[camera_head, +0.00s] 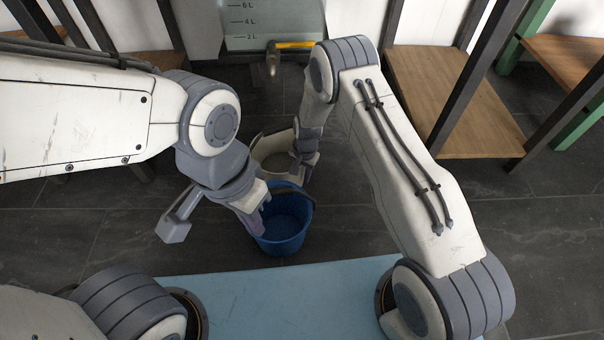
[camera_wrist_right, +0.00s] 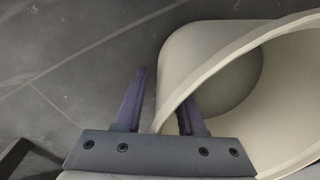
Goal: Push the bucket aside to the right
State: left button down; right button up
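A blue bucket (camera_head: 287,230) stands on the dark tiled floor, in the middle of the head view. A beige bucket (camera_head: 268,152) stands just behind it, partly hidden by my right arm; it fills the right side of the right wrist view (camera_wrist_right: 220,45). My left gripper (camera_head: 256,222) is at the left rim of the blue bucket; whether its fingers are apart or closed is unclear. My right gripper (camera_head: 300,168) is at the right side of the beige bucket. In the right wrist view its fingers (camera_wrist_right: 160,105) are apart, with the beige rim passing between them.
Wooden shelving (camera_head: 440,95) stands at the right on dark legs. Floor between the shelving and my right arm is bare.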

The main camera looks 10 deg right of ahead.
grip_shut()
dwell(1.4)
